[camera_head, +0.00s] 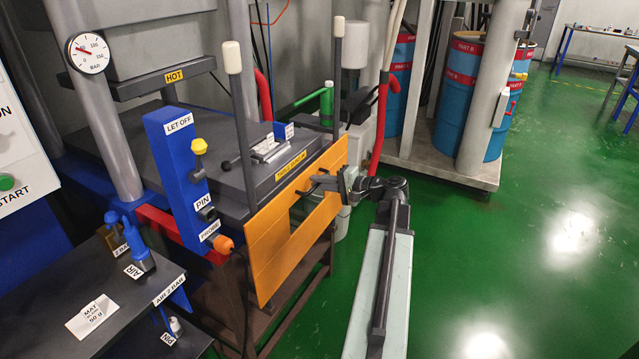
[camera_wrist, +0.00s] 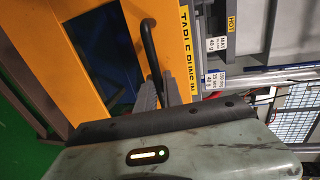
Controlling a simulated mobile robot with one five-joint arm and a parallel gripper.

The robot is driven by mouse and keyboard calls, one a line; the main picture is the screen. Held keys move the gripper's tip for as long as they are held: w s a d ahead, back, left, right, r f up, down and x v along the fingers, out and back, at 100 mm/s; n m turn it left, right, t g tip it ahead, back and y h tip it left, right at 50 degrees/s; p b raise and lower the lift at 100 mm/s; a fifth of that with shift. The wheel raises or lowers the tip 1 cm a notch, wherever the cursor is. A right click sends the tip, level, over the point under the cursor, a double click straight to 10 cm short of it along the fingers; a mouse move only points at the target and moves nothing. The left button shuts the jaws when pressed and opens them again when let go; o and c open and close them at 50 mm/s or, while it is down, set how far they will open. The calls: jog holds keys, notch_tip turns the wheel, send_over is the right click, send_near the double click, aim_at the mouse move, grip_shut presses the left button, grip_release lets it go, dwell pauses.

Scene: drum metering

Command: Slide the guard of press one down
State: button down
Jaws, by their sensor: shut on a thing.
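The guard (camera_head: 262,245) of the press is an orange panel with a rectangular opening, in front of the press table (camera_head: 200,150). My gripper (camera_head: 325,184) is at the guard's right side, shut on a dark bar handle. In the wrist view, the grey fingers (camera_wrist: 156,93) close around the lower end of this black handle (camera_wrist: 148,45), in front of the orange guard (camera_wrist: 92,15). The fingertips partly hide the grip.
Two upright posts with white caps (camera_head: 232,57) rise behind the guard. A blue let-off box (camera_head: 172,165) stands at its left, with an orange probe plug (camera_head: 223,244). A dark bench (camera_head: 130,300) is at lower left. Green floor (camera_head: 480,260) is clear at right.

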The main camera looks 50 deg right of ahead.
notch_tip(320, 180, down, 4)
jog(key=b, duration=0.2)
jog(key=shift+f+b, duration=0.2)
jog(key=shift+b, duration=0.1)
jog(key=shift+a, duration=0.1)
jog(key=c, duration=1.8)
grip_release()
jog(key=p+v, duration=0.1)
jog(key=v, duration=0.7)
jog(key=shift+p, duration=0.3)
